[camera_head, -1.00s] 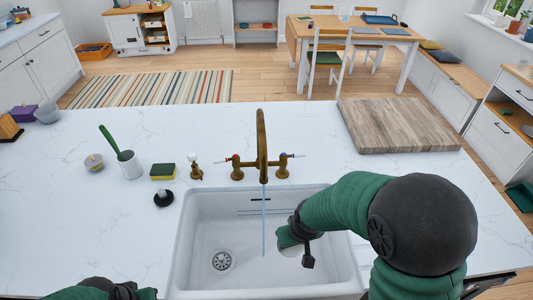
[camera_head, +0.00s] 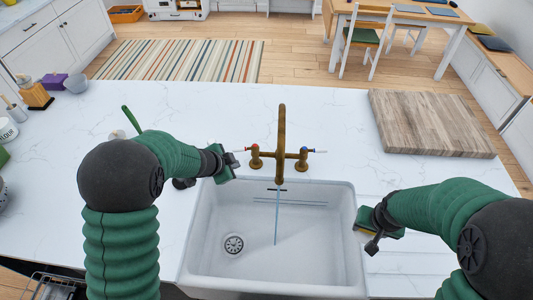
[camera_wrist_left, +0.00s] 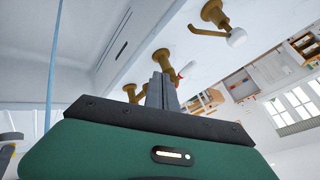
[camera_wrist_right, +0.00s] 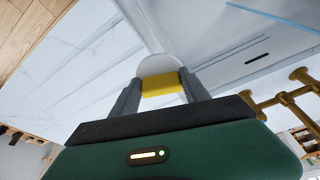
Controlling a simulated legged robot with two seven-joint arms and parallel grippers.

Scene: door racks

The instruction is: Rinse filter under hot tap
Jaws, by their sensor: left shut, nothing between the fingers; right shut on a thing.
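The brass tap (camera_head: 281,140) stands behind the white sink (camera_head: 310,270), and a thin stream of water (camera_head: 277,215) falls from its spout. Its red-marked hot handle (camera_head: 255,151) is on the left. My left gripper (camera_head: 236,160) is shut and empty, just left of and in front of that handle; whether it touches is unclear. The handle's red end shows past the shut fingers in the left wrist view (camera_wrist_left: 187,69). My right gripper (camera_head: 364,235) is shut on the filter, whose yellow part and pale rounded part show in the right wrist view (camera_wrist_right: 160,82). The filter is beside the sink's right rim, away from the stream.
The sink's drain (camera_head: 234,244) is clear. A wooden board (camera_head: 430,123) lies at the back right of the counter. A green-handled brush (camera_head: 131,119) stands behind my left arm, which hides part of the left counter. The counter between tap and board is free.

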